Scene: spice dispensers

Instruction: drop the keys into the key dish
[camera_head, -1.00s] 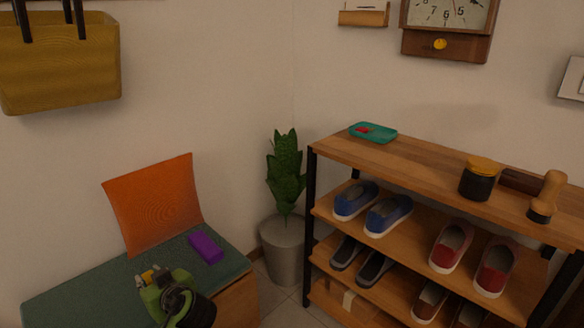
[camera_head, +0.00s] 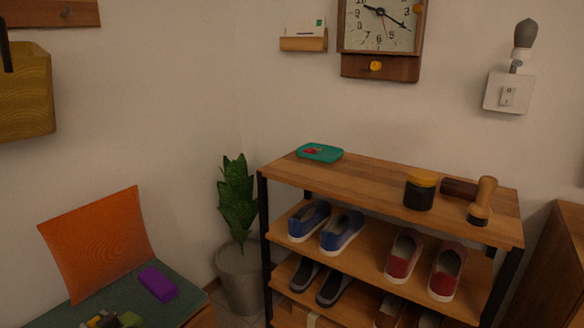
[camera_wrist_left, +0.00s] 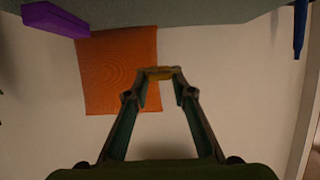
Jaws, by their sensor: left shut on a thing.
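The key dish looks to be the shallow teal dish (camera_head: 333,154) at the left end of the shoe rack's top board. A small red item (camera_head: 312,150) lies in it. My left gripper (camera_head: 103,320) shows only partly at the bottom left of the head view, over the bench and far from the dish. In the left wrist view my left gripper (camera_wrist_left: 160,76) is shut on a small brass-yellow thing, likely the keys (camera_wrist_left: 160,72). Their shape is mostly hidden between the fingertips. My right gripper is not in view.
A potted plant (camera_head: 238,215) stands between rack and bench (camera_head: 185,297). An orange cushion (camera_head: 98,240) and purple block (camera_head: 158,284) are on the bench.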

